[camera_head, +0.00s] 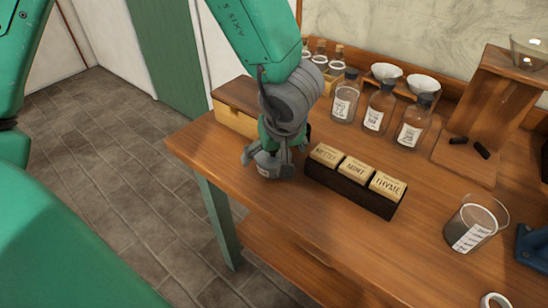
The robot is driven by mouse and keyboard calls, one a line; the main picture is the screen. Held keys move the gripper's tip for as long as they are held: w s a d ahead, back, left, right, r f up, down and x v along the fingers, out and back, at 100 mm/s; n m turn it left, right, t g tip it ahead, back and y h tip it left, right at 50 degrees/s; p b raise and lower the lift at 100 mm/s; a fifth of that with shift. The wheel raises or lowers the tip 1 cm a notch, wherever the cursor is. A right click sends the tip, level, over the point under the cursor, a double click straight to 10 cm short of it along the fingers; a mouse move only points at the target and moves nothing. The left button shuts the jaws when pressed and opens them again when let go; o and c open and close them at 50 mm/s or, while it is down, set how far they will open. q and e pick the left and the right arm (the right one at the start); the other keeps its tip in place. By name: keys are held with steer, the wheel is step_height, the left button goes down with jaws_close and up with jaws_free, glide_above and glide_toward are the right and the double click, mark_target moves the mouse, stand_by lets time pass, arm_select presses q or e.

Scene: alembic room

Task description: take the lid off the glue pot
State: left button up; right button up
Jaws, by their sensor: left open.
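My left gripper (270,152) points down near the left end of the wooden bench, with its fingers open. A small grey pot (267,168), which looks like the glue pot, stands on the bench right under and between the fingers. Only its lower front, with a pale label, shows. The gripper hides its top, so I cannot see the lid or tell whether the fingers touch it. My right gripper is not in view.
A dark rack with labelled wooden blocks (354,167) stands close to the gripper's right. A wooden box (236,119) is behind left. Labelled bottles (378,108) line the back. A glass beaker (471,226) stands right. The bench front (290,212) is bare.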

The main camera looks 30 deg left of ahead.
arm_select(q)
steer(key=shift+r, duration=0.15)
steer(key=c, duration=1.3)
